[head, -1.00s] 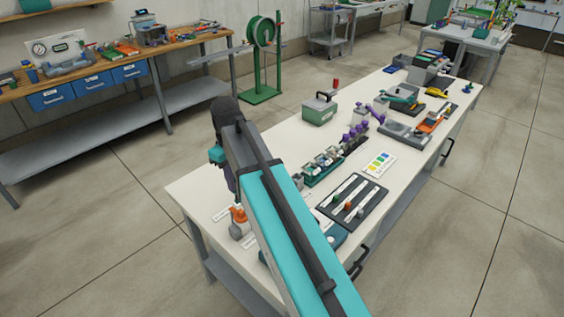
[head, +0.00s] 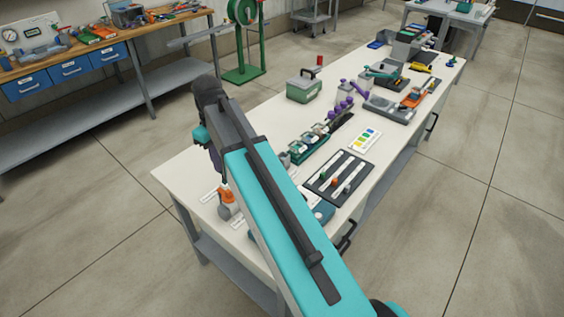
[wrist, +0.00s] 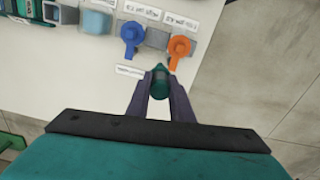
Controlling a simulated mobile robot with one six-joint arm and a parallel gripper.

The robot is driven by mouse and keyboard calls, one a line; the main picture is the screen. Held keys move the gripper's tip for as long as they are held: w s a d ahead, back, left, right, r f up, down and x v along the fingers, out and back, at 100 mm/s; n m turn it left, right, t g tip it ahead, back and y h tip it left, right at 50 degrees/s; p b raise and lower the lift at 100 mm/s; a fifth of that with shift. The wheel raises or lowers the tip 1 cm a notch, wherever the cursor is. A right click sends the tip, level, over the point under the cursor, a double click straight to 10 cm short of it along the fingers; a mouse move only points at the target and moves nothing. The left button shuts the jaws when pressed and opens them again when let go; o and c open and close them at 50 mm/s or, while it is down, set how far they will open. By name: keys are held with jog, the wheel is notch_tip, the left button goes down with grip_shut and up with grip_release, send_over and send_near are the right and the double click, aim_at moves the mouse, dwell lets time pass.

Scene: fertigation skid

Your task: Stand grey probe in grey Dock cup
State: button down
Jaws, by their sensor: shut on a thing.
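In the head view my gripper (head: 218,172) points down over the near left end of the bench. Ahead of the fingers in the wrist view are a blue fitting (wrist: 131,34) and an orange fitting (wrist: 179,47), each by a grey block. A pale blue-grey cup (wrist: 96,21) stands farther left. I cannot tell which cup is the grey Dock cup; the label print is unreadable.
White label cards (wrist: 130,72) lie on the white bench (head: 180,176). The bench edge runs close right of the orange fitting. A black tray (head: 322,192) with white strips, a teal rack (head: 300,154) and a green box (head: 304,88) stand farther along the bench.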

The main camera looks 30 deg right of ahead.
jog(key=shift+r, duration=0.1)
dwell(0.3)
jog(key=shift+r+p, duration=0.65)
jog(key=shift+p, duration=0.05)
jog(key=shift+s+d+f, duration=0.1)
jog(key=shift+f, duration=0.05)
